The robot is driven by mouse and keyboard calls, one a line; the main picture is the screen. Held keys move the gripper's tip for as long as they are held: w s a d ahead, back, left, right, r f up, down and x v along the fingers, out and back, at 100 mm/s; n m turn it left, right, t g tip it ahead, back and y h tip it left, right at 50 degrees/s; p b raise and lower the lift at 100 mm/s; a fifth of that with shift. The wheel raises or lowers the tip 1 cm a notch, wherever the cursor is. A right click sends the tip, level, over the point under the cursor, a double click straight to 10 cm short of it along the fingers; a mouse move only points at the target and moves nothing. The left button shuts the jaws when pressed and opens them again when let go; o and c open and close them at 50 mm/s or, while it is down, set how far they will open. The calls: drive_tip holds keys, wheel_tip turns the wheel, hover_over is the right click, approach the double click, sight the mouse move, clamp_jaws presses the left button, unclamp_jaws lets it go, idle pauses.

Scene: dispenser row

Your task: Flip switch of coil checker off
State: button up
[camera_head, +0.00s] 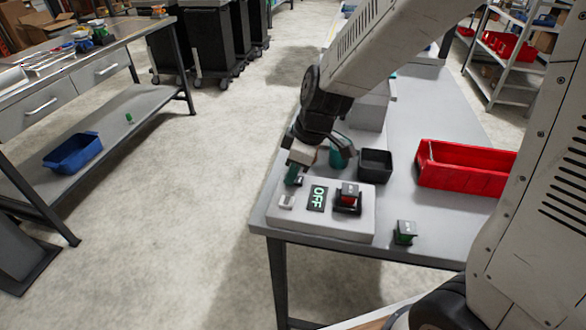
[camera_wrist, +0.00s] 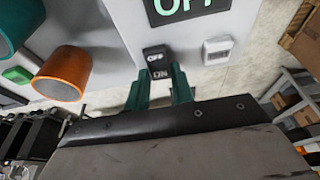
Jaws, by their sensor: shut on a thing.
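The coil checker (camera_head: 334,222) is a pale grey box at the near end of the bench. Its dark display (camera_head: 317,197) reads OFF in green; part of it shows in the wrist view (camera_wrist: 186,10). The black switch (camera_wrist: 157,62), with OFF and ON labels, sits on the checker near my gripper. My gripper (camera_head: 294,180) reaches down to the checker's left side. In the wrist view its two green fingers (camera_wrist: 160,84) stand at the switch's ON end and are shut on it. The fingertips partly hide that end.
A red coil (camera_head: 348,194) sits in a black holder on the checker. A black bin (camera_head: 375,166) and red bin (camera_head: 464,165) stand behind. An orange cylinder (camera_wrist: 62,72) stands close by in the wrist view.

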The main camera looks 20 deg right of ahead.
sight(303, 180)
drive_tip(key=o, duration=1)
drive_tip(key=v, duration=0.7)
drive_tip(key=shift+d+r, duration=0.1)
drive_tip(key=shift+r, duration=0.3)
drive_tip(key=shift+s, duration=0.1)
